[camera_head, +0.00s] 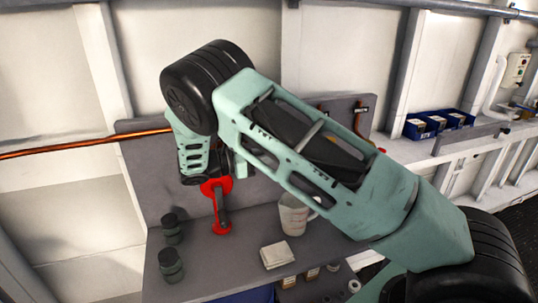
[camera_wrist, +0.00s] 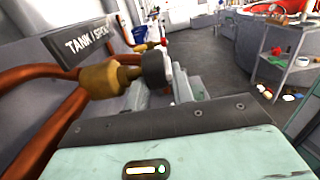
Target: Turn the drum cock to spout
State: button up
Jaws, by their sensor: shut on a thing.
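The drum cock shows in the wrist view as a brass body (camera_wrist: 100,80) on copper pipes, with a round dark drum knob (camera_wrist: 156,70) at its right end. A dark sign (camera_wrist: 84,44) above it reads TANK and what looks like SPOUT, partly cut by perspective. My gripper (camera_wrist: 160,84) has its two grey fingers on either side of the knob and is shut on it. Any pointer mark on the knob is too small to tell. In the head view my arm hides the cock; the copper pipe (camera_head: 80,147) runs in from the left.
Below my wrist stands a red fixture (camera_head: 217,188) with a grey bar. Blue bins (camera_head: 437,124) sit on the shelf at right.

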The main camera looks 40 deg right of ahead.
jog(key=o, duration=1)
jog(key=shift+a, duration=0.1)
jog(key=shift+b+v, duration=2.95)
jog(key=shift+v, duration=5.7)
